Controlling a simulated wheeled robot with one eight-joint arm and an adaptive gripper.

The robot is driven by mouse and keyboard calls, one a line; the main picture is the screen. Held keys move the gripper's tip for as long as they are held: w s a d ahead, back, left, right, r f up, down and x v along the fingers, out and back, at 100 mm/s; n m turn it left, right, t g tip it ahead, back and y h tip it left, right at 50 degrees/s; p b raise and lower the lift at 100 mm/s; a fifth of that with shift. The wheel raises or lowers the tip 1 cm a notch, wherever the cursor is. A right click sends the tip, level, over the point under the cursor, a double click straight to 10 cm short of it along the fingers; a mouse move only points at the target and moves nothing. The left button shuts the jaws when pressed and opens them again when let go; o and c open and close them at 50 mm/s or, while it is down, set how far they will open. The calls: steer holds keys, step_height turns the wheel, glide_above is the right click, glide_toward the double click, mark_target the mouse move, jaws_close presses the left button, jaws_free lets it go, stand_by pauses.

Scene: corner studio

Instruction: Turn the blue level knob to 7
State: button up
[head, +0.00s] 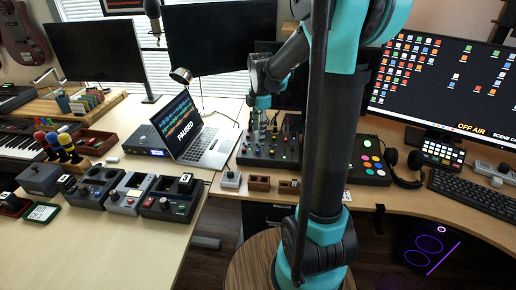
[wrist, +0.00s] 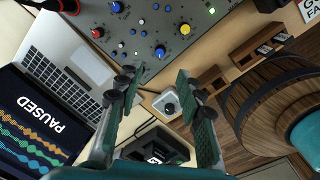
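In the head view the mixer (head: 258,160) stands right of the laptop. No label or number is readable, so I cannot tell which blue knob is the level one or its setting. My gripper (wrist: 158,82) is open and empty, its fingertips pointing towards the panel's front edge.
A small grey box with a knob (wrist: 169,105) and wooden trays (head: 259,183) sit in front of the mixer. The open laptop (head: 190,133) reads PAUSED. A button pad (head: 368,165) and headphones (head: 407,172) are to the right.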

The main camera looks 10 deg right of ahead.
mark_target(258, 151)
steer(key=f, duration=0.9)
steer(key=shift+w+f, duration=0.2)
steer(key=shift+f, duration=0.2)
steer(key=shift+c, duration=0.2)
jaws_close()
